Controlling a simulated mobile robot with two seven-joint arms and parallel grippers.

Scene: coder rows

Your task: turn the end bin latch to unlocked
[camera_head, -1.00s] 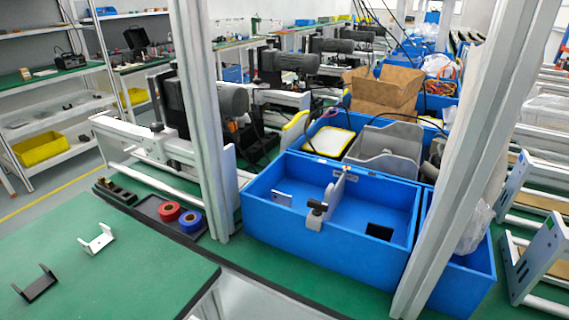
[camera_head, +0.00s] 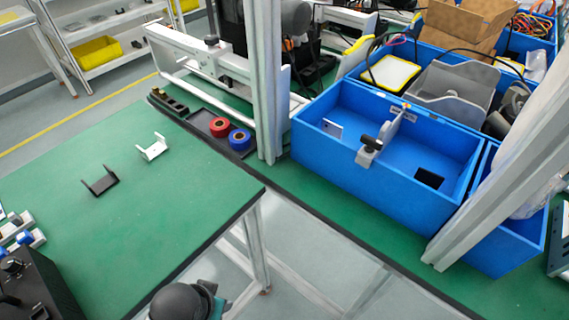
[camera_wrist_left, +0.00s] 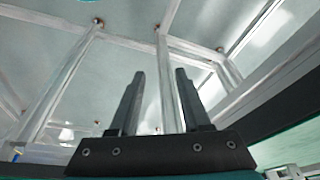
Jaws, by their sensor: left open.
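The end bin (camera_head: 350,178) is the nearest blue bin, at the right of the middle in the head view. Its latch (camera_head: 366,156) is a grey piece on the near wall with a black handle (camera_head: 371,143) at the top. I cannot tell the latch's locked or unlocked state from its looks. My left gripper (camera_wrist_left: 159,78) shows in the left wrist view, with two dark fingers apart and nothing between them. It points at table frame legs and floor, away from the bin. My right gripper is in neither view.
A green table (camera_head: 130,215) at the left holds a black bracket (camera_head: 101,181), a white bracket (camera_head: 152,147) and a black box (camera_head: 35,290). Red tape (camera_head: 219,127) and blue tape (camera_head: 239,140) lie left of the bin. Grey posts (camera_head: 264,90) stand either side of the bin.

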